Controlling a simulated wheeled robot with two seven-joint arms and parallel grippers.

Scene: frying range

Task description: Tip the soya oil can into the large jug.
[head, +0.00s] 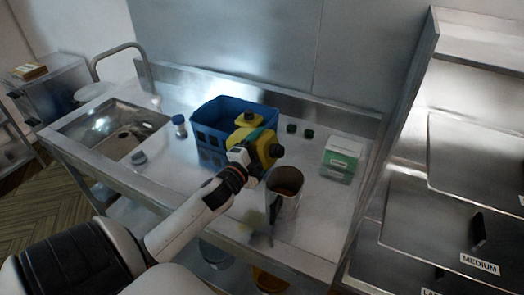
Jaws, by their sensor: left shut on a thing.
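The soya oil can seems to be the yellow can (243,135) with a teal band and a dark cap; no label is readable. My left gripper (250,160) is shut on it, and the arm comes from the lower left. The can looks tilted, its dark cap toward the right, in front of the blue crate. The large jug seems to be the metal jug (284,208) standing upright on the counter, right of and nearer than the can. Its inside looks brown. No stream of oil shows. My right gripper is not in view.
A blue crate (207,141) stands behind the can. A green and white box (340,158) is at the right, with two small dark caps (300,131) behind. A blue-capped bottle (180,126) is near the sink (110,130). The counter right of the jug is clear.

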